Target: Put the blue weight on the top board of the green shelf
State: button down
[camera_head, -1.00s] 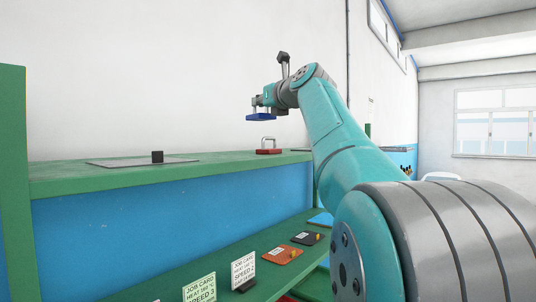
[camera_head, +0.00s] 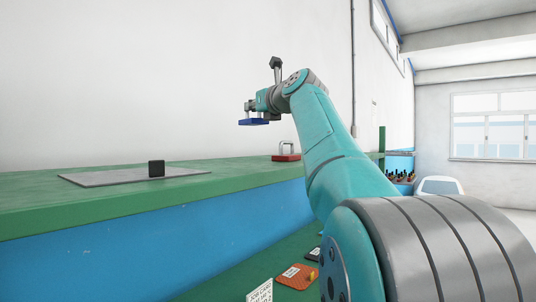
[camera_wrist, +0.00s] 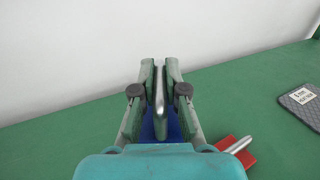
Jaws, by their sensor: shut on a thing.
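My gripper (camera_head: 251,107) is shut on the blue weight (camera_head: 253,122) by its upright metal handle. The weight hangs level in the air above the green top board (camera_head: 235,183), near the white wall and apart from the board. In the wrist view, my gripper (camera_wrist: 160,65) has its fingers on either side of the handle, and part of the blue weight (camera_wrist: 174,130) shows below them. The rest of the weight is hidden by the fingers and my wrist. The green board (camera_wrist: 60,135) spreads beneath it.
A red weight (camera_head: 286,157) with a metal handle stands on the top board; it also shows in the wrist view (camera_wrist: 238,150). A grey plate (camera_head: 100,179) with a black block (camera_head: 156,168) lies to the left. Cards and an orange pad (camera_head: 297,276) are lower down.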

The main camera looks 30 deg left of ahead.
jog(key=shift+a+f, duration=0.2)
jog(key=shift+f, duration=0.65)
jog(key=shift+d+f, duration=0.1)
jog(key=shift+f, duration=3.85)
jog(key=shift+f, duration=0.15)
jog(key=c, duration=1.2)
grip_release()
jog(key=shift+f, duration=0.1)
jog(key=shift+s+d, duration=0.1)
jog(key=shift+d, duration=0.05)
jog(key=v, duration=1.1)
jog(key=shift+s+d, duration=0.15)
jog(key=shift+d, duration=0.15)
jog(key=shift+d, duration=0.1)
